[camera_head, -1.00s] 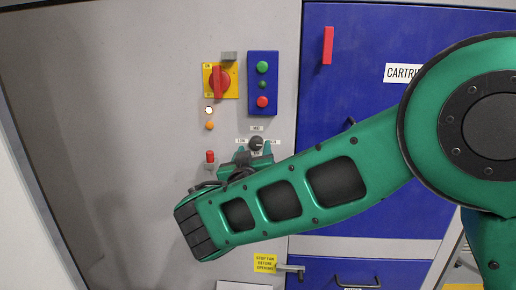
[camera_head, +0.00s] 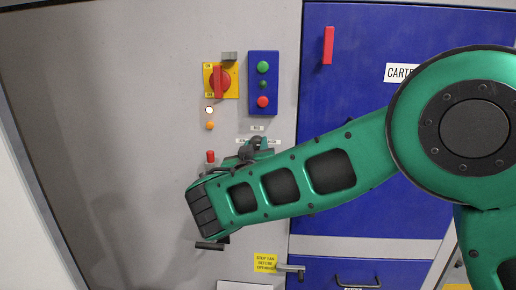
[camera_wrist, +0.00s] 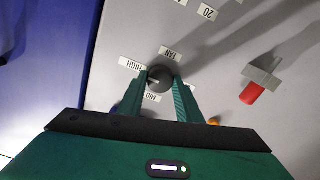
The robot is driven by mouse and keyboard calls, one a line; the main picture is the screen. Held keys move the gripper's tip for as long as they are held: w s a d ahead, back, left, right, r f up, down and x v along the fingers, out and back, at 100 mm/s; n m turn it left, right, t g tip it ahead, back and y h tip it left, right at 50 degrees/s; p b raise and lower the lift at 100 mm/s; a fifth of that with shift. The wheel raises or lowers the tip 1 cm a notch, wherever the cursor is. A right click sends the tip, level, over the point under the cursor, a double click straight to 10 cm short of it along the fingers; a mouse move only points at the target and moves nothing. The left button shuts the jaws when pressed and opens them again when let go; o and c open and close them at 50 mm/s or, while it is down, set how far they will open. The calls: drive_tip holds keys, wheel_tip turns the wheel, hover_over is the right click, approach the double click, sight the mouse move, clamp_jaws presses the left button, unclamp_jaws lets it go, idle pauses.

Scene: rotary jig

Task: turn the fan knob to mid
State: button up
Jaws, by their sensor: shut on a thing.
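The fan knob (camera_wrist: 160,77) is a dark round knob on the grey panel, with a small light mark on its face. In the wrist view the FAN label is above it, HIGH to its upper left and MID below it. LOW cannot be read there, and the exact pointer direction is hard to tell. My gripper (camera_wrist: 161,84) has its two green fingers on either side of the knob, shut on it.
A red and yellow rotary switch (camera_head: 219,81) and a blue button box (camera_head: 263,83) are above. A red-tipped toggle (camera_head: 210,157) is close to the left of my gripper. A handle (camera_head: 290,269) is below. The panel at left is clear.

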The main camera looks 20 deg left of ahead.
drive_tip(key=n, duration=0.4)
drive_tip(key=shift+f+n, duration=0.1)
drive_tip(key=shift+n, duration=0.2)
drive_tip(key=n, duration=0.4)
drive_tip(key=shift+n, duration=0.3)
drive_tip(key=n, duration=0.4)
drive_tip(key=shift+f+n, duration=0.1)
drive_tip(key=shift+n, duration=0.2)
drive_tip(key=shift+f+n, duration=0.1)
drive_tip(key=shift+n, duration=1.8)
drive_tip(key=o, duration=1)
drive_tip(key=shift+o, duration=0.2)
